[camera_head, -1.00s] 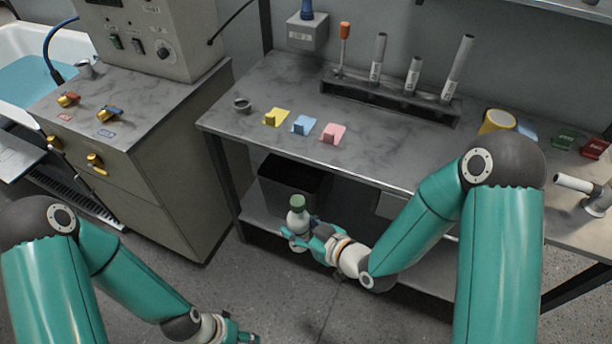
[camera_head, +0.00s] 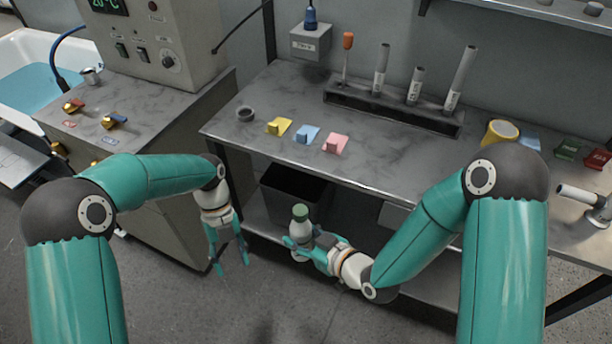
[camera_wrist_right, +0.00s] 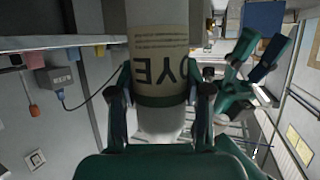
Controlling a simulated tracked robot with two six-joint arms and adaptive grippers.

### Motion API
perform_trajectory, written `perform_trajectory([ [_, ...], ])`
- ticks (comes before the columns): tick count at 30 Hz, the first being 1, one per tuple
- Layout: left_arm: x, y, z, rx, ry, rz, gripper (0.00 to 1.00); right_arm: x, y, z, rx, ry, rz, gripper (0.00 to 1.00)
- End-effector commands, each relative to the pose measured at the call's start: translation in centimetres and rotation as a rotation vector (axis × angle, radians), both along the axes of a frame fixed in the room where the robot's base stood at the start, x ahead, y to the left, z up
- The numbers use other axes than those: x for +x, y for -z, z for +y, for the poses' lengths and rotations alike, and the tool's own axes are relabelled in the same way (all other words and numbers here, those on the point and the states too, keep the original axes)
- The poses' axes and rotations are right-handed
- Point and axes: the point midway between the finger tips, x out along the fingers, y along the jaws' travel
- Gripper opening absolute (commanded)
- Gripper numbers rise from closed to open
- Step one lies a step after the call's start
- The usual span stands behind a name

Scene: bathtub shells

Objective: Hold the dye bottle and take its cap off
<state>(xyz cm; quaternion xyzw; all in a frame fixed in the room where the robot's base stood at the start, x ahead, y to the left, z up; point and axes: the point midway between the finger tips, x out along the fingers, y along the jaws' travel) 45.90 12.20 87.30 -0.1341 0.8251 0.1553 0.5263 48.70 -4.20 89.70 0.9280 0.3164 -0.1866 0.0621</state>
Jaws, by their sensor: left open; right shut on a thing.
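The dye bottle (camera_head: 300,228) is white with a green cap (camera_head: 300,211) on its top, and it stands roughly upright in the head view. My right gripper (camera_head: 302,246) is shut around its body, in front of the bench. In the right wrist view the bottle (camera_wrist_right: 155,45) shows an upside-down DYE label between the fingers; the cap is not visible there. My left gripper (camera_head: 233,262) is open and empty, left of the bottle and apart from it, with its fingers pointing down. It also shows in the right wrist view (camera_wrist_right: 268,62).
The bench (camera_head: 400,175) behind the bottle holds a rack (camera_head: 395,108) of tubes and yellow, blue and pink pieces. A dark bin (camera_head: 292,190) stands under it. A cabinet with taps (camera_head: 170,130) is at the left. The floor in front is clear.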

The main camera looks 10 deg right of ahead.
Motion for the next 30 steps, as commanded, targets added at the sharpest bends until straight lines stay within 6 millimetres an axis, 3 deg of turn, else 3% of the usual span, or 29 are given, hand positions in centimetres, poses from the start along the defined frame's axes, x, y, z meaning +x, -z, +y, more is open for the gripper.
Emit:
perform_trajectory([
  [1, 1.5, -2.3, -1.0, -0.012, 0.091, -0.036, 0.52, 0.0, 0.0, 0.0, 0.001, 0.000, -0.001, 0.00],
  [6, 4.4, -9.6, -4.4, -0.028, 0.321, -0.137, 0.52, 0.0, 0.0, 0.0, 0.001, 0.000, -0.001, 0.00],
  [12, 6.2, -16.9, -10.1, -0.035, 0.429, -0.308, 0.52, 0.0, 0.0, 0.0, 0.000, 0.000, -0.001, 0.00],
  [15, 6.0, -19.4, -12.9, -0.051, 0.473, -0.376, 0.52, 0.0, 0.0, 0.0, 0.000, 0.000, -0.001, 0.00],
  [18, 5.0, -20.8, -15.2, -0.060, 0.520, -0.405, 0.52, 0.0, 0.0, 0.0, 0.000, 0.000, -0.001, 0.00],
  [23, 3.8, -21.6, -17.1, -0.067, 0.563, -0.425, 0.52, 0.0, 0.0, 0.0, 0.000, 0.000, -0.001, 0.00],
  [30, 3.6, -19.7, -17.5, -0.067, 0.572, -0.423, 0.52, 0.0, 0.0, 0.0, 0.000, 0.000, -0.001, 0.00],
])
